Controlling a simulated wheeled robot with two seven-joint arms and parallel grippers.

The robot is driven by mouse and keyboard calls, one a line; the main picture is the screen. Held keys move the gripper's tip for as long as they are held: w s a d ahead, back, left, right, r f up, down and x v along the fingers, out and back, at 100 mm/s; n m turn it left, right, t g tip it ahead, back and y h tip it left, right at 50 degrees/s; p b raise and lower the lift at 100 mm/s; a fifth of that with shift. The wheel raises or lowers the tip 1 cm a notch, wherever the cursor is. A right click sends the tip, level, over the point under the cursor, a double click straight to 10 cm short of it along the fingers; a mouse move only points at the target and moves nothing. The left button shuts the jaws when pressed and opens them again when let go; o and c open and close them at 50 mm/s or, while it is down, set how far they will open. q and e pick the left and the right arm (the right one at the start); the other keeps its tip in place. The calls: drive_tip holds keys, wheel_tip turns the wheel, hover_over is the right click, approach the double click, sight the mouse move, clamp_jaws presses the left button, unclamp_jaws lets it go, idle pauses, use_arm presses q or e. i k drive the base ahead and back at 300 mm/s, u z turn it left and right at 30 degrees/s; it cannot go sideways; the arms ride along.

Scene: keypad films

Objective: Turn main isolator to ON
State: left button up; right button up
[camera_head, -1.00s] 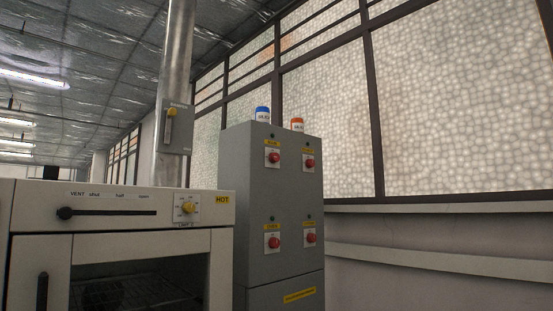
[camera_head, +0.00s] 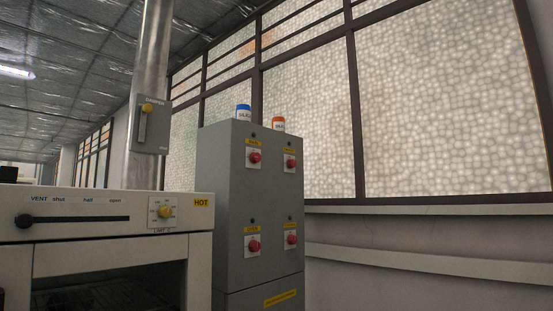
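A grey electrical cabinet (camera_head: 235,210) stands in the middle of the head view. Its front carries red rotary switches on pale plates with yellow labels: upper left (camera_head: 254,157), upper right (camera_head: 290,164), lower left (camera_head: 254,245) and lower right (camera_head: 291,240). The label words are too small to read, so I cannot tell which switch is the main isolator or how each is set. A blue-topped jar (camera_head: 243,112) and an orange-topped jar (camera_head: 278,123) stand on top of the cabinet. Neither of my grippers is in view.
A pale oven (camera_head: 110,240) with a vent slider (camera_head: 75,219), a yellow dial (camera_head: 165,212) and a HOT label stands at the left, close to the cabinet. Behind it, a metal duct (camera_head: 150,60) carries a damper box (camera_head: 151,125). A wall with windows runs along the right.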

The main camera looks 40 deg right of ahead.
sight(255, 157)
drive_tip(key=z, duration=0.8)
drive_tip(key=i, duration=1.2)
drive_tip(key=z, duration=0.45)
